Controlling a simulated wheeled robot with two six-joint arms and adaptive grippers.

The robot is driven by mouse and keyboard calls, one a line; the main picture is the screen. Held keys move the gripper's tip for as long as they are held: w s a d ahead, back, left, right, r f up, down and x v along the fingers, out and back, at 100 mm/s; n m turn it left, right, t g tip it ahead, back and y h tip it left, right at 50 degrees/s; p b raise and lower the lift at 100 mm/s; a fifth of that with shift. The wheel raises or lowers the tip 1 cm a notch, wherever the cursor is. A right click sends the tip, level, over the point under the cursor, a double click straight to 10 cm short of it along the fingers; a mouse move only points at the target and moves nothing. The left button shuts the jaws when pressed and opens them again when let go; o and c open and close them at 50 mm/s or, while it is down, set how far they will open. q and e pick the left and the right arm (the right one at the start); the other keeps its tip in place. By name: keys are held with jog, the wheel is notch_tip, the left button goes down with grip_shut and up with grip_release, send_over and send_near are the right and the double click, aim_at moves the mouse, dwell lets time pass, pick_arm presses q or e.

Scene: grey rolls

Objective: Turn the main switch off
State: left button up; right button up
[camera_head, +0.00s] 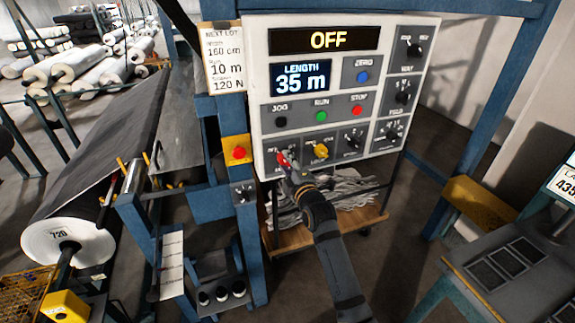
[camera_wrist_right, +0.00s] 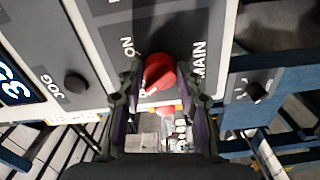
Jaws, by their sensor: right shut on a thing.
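The main switch is a red rotary knob (camera_head: 281,158) at the lower left of the white control panel (camera_head: 258,45). In the right wrist view the red knob (camera_wrist_right: 158,74) sits between the words ON and MAIN. My right gripper (camera_head: 287,163) reaches up to it from below. Its two fingers stand on either side of the knob and are shut on it. The fingers partly cover the knob and its labels in the head view. The display (camera_head: 325,39) at the top of the panel reads OFF. My left gripper is not in view.
A yellow knob (camera_head: 321,149) sits just right of the main switch. Black JOG, green RUN and red STOP buttons lie above. A yellow box with a red button (camera_head: 238,152) is close on the left. A shelf with grey cloth (camera_head: 345,190) stands below.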

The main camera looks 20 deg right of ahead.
jog(key=shift+n, duration=1.1)
jog(key=o, duration=1.2)
jog(key=s, duration=1.2)
jog(key=shift+d, duration=0.15)
